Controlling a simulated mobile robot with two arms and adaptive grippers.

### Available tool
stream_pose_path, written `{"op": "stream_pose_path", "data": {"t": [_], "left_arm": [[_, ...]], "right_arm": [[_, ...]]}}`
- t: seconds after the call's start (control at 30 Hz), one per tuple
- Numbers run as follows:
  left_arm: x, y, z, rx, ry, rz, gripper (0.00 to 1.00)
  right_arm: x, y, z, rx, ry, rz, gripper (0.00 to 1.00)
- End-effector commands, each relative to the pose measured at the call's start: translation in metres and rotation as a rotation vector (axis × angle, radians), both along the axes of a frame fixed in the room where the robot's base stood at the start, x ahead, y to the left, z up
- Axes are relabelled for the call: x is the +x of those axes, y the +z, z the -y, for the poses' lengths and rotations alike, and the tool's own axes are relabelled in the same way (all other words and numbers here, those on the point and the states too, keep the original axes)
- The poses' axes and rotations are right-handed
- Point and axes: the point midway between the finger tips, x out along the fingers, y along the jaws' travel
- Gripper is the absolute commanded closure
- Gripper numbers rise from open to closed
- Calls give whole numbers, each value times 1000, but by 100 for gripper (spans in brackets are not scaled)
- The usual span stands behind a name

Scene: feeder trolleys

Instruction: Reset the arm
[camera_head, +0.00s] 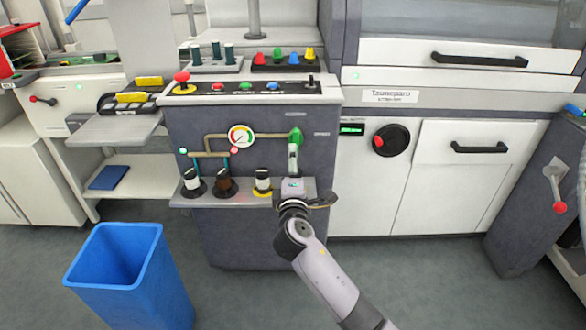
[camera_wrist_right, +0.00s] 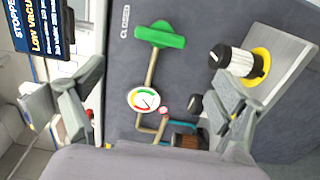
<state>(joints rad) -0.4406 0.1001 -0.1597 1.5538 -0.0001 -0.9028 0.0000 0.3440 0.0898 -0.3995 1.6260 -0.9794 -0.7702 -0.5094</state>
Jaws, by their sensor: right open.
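My right arm (camera_head: 335,282) comes in from the lower right in the head view and reaches up to the front of the grey console (camera_head: 190,130). My right gripper (camera_head: 293,165) is just below the green valve handle (camera_head: 296,136). In the right wrist view, my right gripper (camera_wrist_right: 150,95) is open, its two fingers wide apart with nothing between them. The green handle (camera_wrist_right: 160,35) shows beyond the fingers, apart from them, and the dial gauge (camera_wrist_right: 143,100) shows between them in the background. My left gripper is not in view.
The console shelf holds a white-topped knob (camera_head: 192,181), a brown knob (camera_head: 224,183) and a knob on a yellow base (camera_head: 262,181), left of my gripper. A blue bin (camera_head: 115,270) stands on the floor at the left. White cabinets (camera_head: 455,180) stand at the right.

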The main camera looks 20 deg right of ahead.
Motion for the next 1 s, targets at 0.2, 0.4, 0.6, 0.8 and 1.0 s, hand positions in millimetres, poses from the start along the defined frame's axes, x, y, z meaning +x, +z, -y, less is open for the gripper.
{"op": "stream_pose_path", "data": {"t": [0.2, 0.4, 0.6, 0.8, 1.0], "left_arm": [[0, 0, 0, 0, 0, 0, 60], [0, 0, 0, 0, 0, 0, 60], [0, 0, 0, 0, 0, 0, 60], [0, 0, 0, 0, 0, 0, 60], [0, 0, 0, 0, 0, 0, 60]], "right_arm": [[-3, -13, 2, 24, -1, -23, 10], [-37, -114, 14, 234, -30, -200, 10], [-117, -246, 24, 551, -133, -446, 10], [-225, -354, 27, 852, -308, -668, 10], [-330, -420, 24, 1089, -504, -826, 10]]}}
